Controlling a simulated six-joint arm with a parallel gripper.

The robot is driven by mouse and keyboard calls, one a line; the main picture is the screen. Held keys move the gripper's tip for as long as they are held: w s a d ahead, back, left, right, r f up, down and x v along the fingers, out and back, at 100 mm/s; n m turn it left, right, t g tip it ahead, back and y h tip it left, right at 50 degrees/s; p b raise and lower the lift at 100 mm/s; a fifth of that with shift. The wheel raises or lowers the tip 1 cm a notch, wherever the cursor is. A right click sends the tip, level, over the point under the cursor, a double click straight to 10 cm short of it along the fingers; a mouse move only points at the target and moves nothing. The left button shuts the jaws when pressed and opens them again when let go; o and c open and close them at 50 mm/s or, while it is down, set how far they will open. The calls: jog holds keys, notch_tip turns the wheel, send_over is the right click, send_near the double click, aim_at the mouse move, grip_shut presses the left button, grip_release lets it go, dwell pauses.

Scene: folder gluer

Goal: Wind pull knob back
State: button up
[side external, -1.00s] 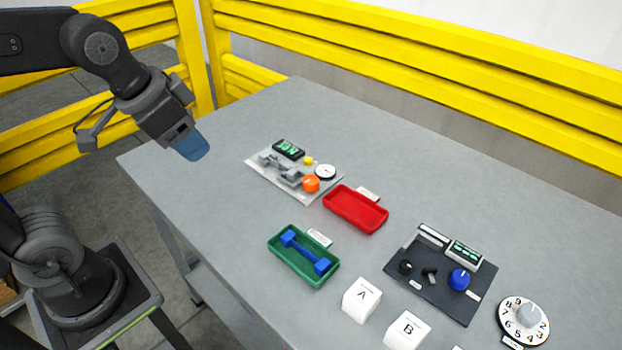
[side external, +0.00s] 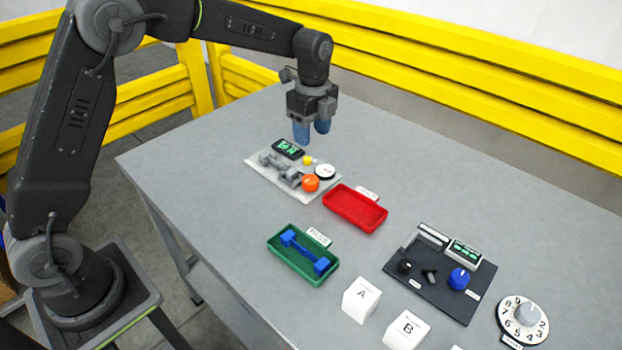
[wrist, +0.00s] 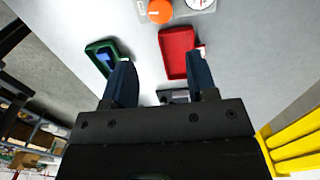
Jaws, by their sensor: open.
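No knob is visibly marked as the pull knob. A light grey fixture plate (side external: 262,166) carries an orange knob (side external: 311,183), a small yellow knob (side external: 307,160), a white round dial (side external: 325,171), a grey clamp-like part (side external: 280,168) and a green-lit display (side external: 287,149). My gripper (side external: 312,134) is open and empty, pointing down above the plate's far side, apart from it. In the wrist view the orange knob (wrist: 159,11) is at the top edge, beyond the open fingers (wrist: 160,66).
A red tray (side external: 356,208) is empty; a green tray (side external: 303,257) holds a blue dumbbell-shaped part (side external: 305,251). A dark panel (side external: 428,289) with a blue knob (side external: 459,279), white blocks A (side external: 361,300) and B (side external: 407,329), and a numbered dial (side external: 523,319) stand nearer. Yellow rails (side external: 450,62) border the table.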

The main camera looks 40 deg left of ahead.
aim_at(311, 179)
jog(key=f, duration=1.3)
jog(key=shift+s+f, duration=0.2)
jog(key=shift+f, duration=0.15)
jog(key=shift+c, duration=0.2)
